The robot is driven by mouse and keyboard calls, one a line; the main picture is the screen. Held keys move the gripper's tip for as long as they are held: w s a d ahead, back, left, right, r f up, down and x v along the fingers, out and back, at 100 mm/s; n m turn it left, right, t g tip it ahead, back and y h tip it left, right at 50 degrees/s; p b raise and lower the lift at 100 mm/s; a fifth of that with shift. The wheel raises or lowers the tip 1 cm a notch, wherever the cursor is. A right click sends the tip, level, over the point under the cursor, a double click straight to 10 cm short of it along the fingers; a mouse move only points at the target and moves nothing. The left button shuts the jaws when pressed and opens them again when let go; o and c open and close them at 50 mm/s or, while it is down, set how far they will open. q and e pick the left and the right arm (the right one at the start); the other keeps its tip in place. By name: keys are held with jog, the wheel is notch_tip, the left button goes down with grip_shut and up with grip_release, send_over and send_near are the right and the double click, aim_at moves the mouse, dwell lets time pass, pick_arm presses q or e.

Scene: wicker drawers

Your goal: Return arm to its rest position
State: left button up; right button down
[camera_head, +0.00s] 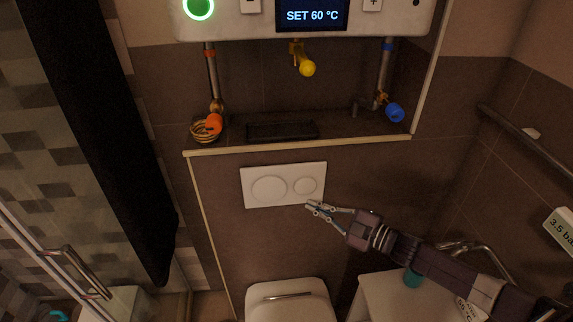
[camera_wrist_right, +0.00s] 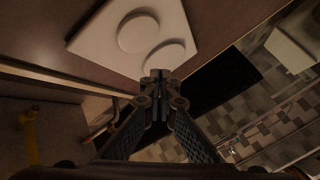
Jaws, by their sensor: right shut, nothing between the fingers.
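My right gripper (camera_head: 314,206) reaches in from the lower right in the head view. Its fingertips are just below the lower right corner of the white flush plate (camera_head: 284,185); I cannot tell whether they touch it. In the right wrist view the fingers (camera_wrist_right: 158,78) are closed together with nothing between them. The flush plate (camera_wrist_right: 105,35) with its two round buttons shows there at the upper left, beyond the fingertips. My left gripper is not in view.
A toilet (camera_head: 290,300) stands below the plate. A white sink (camera_head: 385,298) with a metal faucet (camera_head: 465,247) lies beneath my right forearm. A water heater (camera_head: 300,18) hangs above a shelf (camera_head: 345,132). A metal rail (camera_head: 520,142) runs along the right wall. A black towel (camera_head: 110,130) hangs left.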

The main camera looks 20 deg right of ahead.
jog(key=shift+a, duration=0.1)
jog(key=s+a+f+m+g+h, duration=0.3)
jog(key=s+a+f+m+h, duration=0.4)
jog(key=f+m, duration=0.1)
jog(key=s+a+f+m+g+h, duration=0.1)
jog(key=s+m+g, duration=0.25)
jog(key=s, duration=0.85)
jog(key=s+a+f+m+g+h, duration=0.1)
jog(key=s+a+m+g, duration=0.3)
jog(key=s, duration=0.7)
notch_tip(320, 180, down, 29)
jog(key=s+d+n+g+b, duration=0.2)
jog(key=s+d, duration=0.1)
jog(key=s+d+f+g+b, duration=0.1)
jog(key=s+d+f, duration=0.1)
jog(key=s+f, duration=1.4)
jog(key=shift+d+f+b, duration=0.3)
jog(key=shift+f+b, duration=0.05)
jog(key=shift+f, duration=0.05)
